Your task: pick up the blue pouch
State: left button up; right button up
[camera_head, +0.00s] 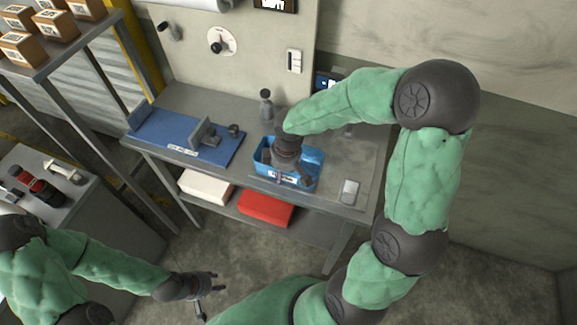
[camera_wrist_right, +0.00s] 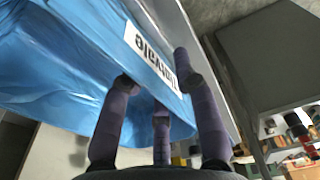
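The blue pouch (camera_head: 312,158) lies on the grey workbench, with a white label on its front side. My right gripper (camera_head: 284,176) reaches down over it from above, its dark fingers spread, and hides its middle. In the right wrist view, the pouch (camera_wrist_right: 60,65) is a shiny, wrinkled blue surface with a printed label. The right gripper's fingers (camera_wrist_right: 156,85) are apart at its labelled edge; I cannot tell whether they touch it. My left gripper (camera_head: 212,288) is open and empty, low over the floor in front of the bench.
A blue mat (camera_head: 160,137) with a grey fixture (camera_head: 207,138) lies left of the pouch. A grey bottle (camera_head: 266,106) stands behind, and a small pale device (camera_head: 348,192) lies at the right. A white box (camera_head: 205,187) and red box (camera_head: 264,208) sit on the lower shelf.

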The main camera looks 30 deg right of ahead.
jog(key=shift+f, duration=0.5)
grip_shut()
jog(key=shift+r, duration=0.2)
jog(key=shift+w+r+p, duration=0.1)
jog(key=shift+r+p, duration=0.2)
jog(key=shift+r, duration=0.3)
jog(key=s+a+r+p, duration=0.3)
jog(key=s+a+r, duration=0.5)
jog(key=a+r, duration=0.3)
jog(key=shift+s+a+r, duration=0.15)
jog(key=shift+s+r, duration=0.05)
jog(key=shift+r, duration=0.1)
